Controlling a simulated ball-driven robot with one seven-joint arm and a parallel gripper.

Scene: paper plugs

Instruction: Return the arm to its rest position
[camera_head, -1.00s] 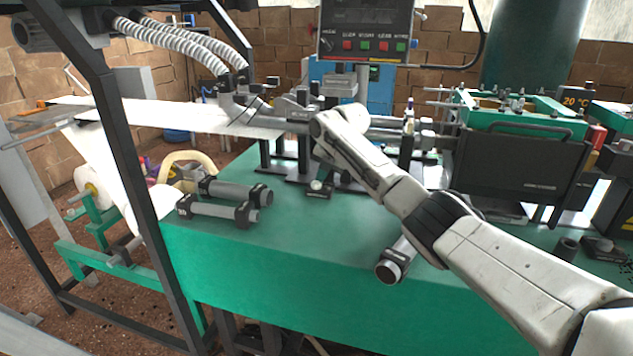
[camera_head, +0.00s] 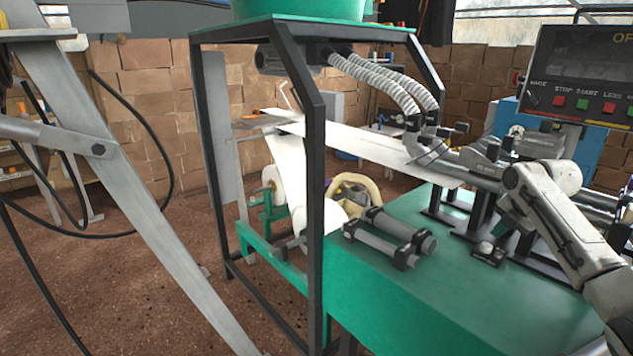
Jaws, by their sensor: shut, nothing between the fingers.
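My arm (camera_head: 565,215) enters from the lower right edge. Its pale grey links rise up and left to a rounded joint (camera_head: 545,178) in front of the machine's metal shafts. No gripper fingers can be made out; the far end of the arm is hidden behind its own links or lost against the machine. No object is seen carried by the arm.
A green machine bench (camera_head: 390,300) fills the lower right, with grey rollers (camera_head: 390,235) on it. A black frame (camera_head: 316,200) and a white paper sheet (camera_head: 350,143) stand left of it. A control panel (camera_head: 585,75) is upper right.

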